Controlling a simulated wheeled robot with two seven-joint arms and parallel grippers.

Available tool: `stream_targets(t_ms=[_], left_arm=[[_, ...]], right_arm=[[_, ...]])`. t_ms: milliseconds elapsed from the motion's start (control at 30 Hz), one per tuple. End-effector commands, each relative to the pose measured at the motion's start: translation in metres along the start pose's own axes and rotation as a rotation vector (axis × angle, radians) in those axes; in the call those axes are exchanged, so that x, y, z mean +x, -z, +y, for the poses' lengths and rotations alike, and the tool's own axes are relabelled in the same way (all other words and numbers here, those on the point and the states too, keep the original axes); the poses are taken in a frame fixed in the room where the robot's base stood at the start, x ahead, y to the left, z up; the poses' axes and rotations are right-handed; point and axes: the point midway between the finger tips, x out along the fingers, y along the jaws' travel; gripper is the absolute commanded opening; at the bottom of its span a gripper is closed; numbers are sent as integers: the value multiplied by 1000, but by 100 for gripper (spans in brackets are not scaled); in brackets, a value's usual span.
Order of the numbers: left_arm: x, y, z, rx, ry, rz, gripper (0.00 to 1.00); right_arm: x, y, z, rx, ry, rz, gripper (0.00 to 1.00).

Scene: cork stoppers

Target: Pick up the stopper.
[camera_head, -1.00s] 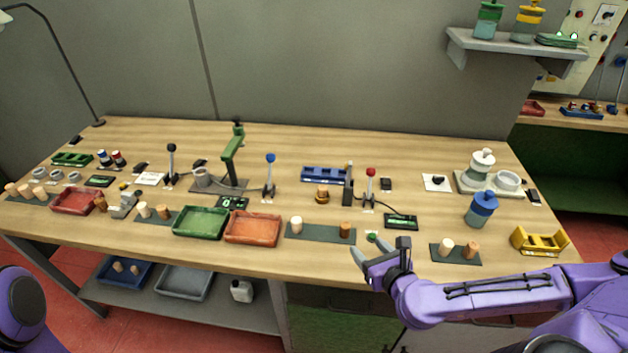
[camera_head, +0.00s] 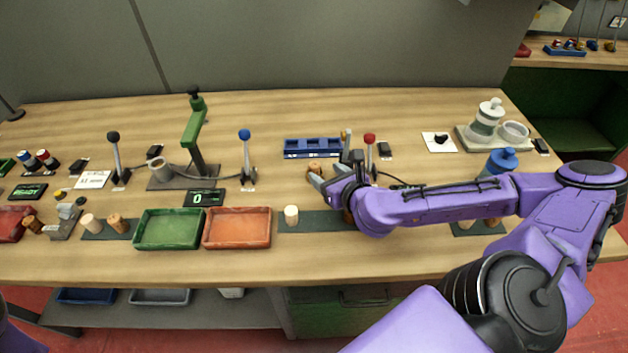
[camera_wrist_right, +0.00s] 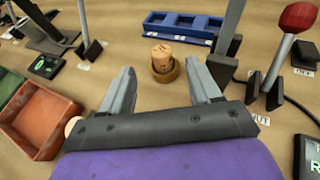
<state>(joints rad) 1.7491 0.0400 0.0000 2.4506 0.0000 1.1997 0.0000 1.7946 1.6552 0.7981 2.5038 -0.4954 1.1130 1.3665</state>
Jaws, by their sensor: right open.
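A tan cork stopper (camera_head: 314,168) stands in a small brass-coloured ring holder, in front of the blue tray. In the right wrist view the stopper (camera_wrist_right: 162,53) sits upright in its holder (camera_wrist_right: 165,73), with dark marks on its top. My right gripper (camera_head: 330,173) is open and empty, close in front of it. In the wrist view the stopper shows beyond and between the two fingertips (camera_wrist_right: 162,80), touching neither. My left gripper is out of view.
A blue compartment tray (camera_head: 312,147) is behind the stopper. A red-knobbed lever (camera_head: 370,150) stands to its right. A pale stopper (camera_head: 291,214) stands on a dark mat (camera_head: 318,222) in front. Orange (camera_head: 238,228) and green trays (camera_head: 168,229) lie front left.

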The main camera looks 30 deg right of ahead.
Motion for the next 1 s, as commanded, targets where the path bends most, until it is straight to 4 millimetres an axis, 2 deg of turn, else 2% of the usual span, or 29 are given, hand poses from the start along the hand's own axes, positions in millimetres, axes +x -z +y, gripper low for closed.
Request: stream_targets(t_ms=[33, 67, 167, 400, 633, 667, 833, 1000], left_arm=[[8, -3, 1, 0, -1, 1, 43], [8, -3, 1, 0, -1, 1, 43], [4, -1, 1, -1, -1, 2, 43], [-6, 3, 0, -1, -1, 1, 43], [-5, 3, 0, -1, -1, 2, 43], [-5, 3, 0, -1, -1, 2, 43], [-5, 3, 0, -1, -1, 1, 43], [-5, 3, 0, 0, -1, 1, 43]], right_arm=[[4, 3, 1, 1, -2, -2, 62], [5, 2, 1, 0, -2, -2, 62], [14, -2, 1, -5, -4, 2, 62], [53, 0, 0, -4, -5, 2, 62], [57, 1, -1, 0, -4, 0, 62], [57, 1, -1, 0, -4, 0, 59], [57, 1, -1, -1, -4, 0, 4], [57, 1, -1, -1, -4, 0, 3]])
